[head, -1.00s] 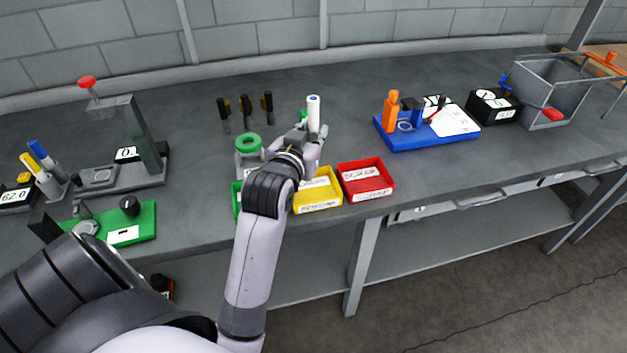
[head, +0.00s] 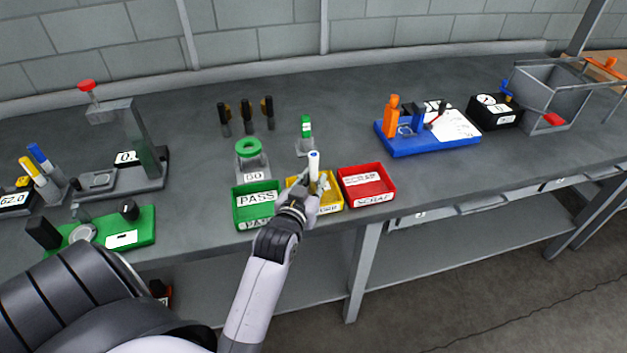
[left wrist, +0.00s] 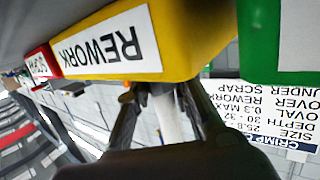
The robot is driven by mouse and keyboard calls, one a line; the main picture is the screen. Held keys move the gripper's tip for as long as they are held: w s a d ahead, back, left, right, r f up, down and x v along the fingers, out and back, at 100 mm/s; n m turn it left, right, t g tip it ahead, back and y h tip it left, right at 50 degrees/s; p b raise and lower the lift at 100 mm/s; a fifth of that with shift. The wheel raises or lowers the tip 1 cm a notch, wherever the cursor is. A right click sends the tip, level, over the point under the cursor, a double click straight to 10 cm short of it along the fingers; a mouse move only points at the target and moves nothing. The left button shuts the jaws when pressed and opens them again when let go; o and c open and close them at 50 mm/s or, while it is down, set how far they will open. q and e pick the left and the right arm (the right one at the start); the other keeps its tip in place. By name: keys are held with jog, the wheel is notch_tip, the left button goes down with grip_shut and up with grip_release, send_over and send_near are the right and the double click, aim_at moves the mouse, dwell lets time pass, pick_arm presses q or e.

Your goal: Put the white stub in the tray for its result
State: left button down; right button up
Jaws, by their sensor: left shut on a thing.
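The white stub (head: 314,167) with a blue top stands upright in my left gripper (head: 313,183), which is shut on it. In the head view both overlap the yellow tray (head: 330,208); how high the stub is over it I cannot tell. In the left wrist view, upside down, the stub (left wrist: 168,118) shows between the fingers (left wrist: 162,100), beside the yellow tray's REWORK face (left wrist: 110,50). The green PASS tray (head: 257,198) is to its left and the red SCRAP tray (head: 368,184) to its right. My right gripper is out of view.
Behind the trays stand a grey holder with a green ring (head: 249,147) and a green-and-white stub (head: 305,128). A blue fixture (head: 430,144) is to the right, a grey press (head: 130,135) to the left. A lettered sheet (left wrist: 265,110) shows in the wrist view.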

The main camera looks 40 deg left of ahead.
pick_arm(q)
jog(key=shift+f, duration=0.1)
jog(key=c, duration=1.4)
grip_release()
jog(key=shift+c, duration=0.2)
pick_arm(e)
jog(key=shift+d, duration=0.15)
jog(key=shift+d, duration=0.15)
pick_arm(q)
jog(key=shift+r, duration=0.2)
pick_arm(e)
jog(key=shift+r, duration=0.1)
